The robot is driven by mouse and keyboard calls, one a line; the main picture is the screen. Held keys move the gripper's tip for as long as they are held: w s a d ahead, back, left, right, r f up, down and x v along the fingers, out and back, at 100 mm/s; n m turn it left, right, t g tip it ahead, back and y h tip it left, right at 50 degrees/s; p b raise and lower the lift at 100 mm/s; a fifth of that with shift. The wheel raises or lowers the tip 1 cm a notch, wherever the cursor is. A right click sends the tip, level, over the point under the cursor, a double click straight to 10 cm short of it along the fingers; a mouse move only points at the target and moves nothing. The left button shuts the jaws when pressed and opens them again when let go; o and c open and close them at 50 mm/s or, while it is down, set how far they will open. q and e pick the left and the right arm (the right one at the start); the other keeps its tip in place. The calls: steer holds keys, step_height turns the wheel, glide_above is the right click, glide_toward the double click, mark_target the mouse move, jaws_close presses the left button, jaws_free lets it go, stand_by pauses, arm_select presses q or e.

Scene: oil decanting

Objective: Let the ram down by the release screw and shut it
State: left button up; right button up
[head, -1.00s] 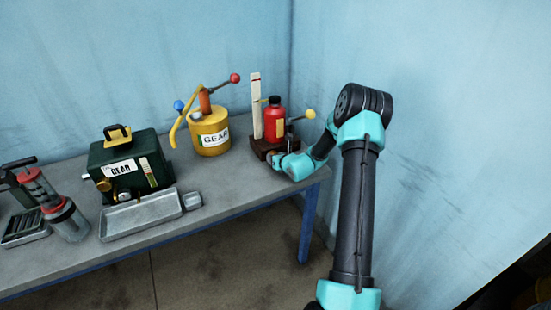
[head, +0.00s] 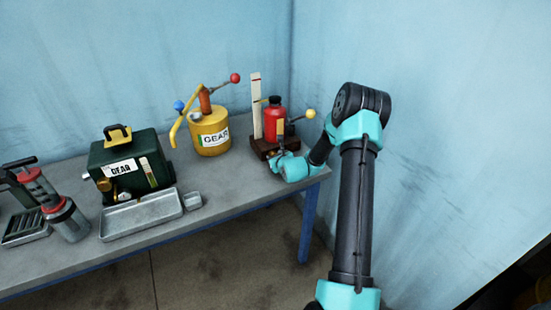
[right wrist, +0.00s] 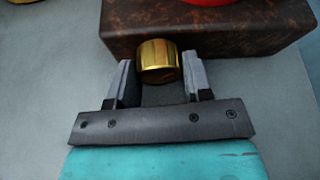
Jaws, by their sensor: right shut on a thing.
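The red jack (head: 274,125) stands upright on a dark brown base block (head: 257,147) at the right end of the bench. Its dark top (head: 275,99) is beside a white upright strip (head: 255,95) with red marks. The release screw's brass knob (right wrist: 158,60) sticks out from the front of the base block in the right wrist view. My right gripper (right wrist: 160,78) has its two fingers on either side of this knob and is shut on it. In the head view my right gripper (head: 280,160) is low in front of the base. My left gripper is out of view.
A yellow-tipped lever (head: 310,114) juts right from the jack, close to my right arm. A yellow GEAR can (head: 209,135) stands left of the jack. A green GEAR box (head: 130,165), grey tray (head: 142,215) and small dish (head: 193,201) are farther left. The bench edge is close.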

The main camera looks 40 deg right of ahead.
stand_by(0.4)
steer(key=o, duration=0.9)
steer(key=v, duration=1.7)
steer(key=shift+s+a+r, duration=0.1)
steer(key=shift+a, duration=0.2)
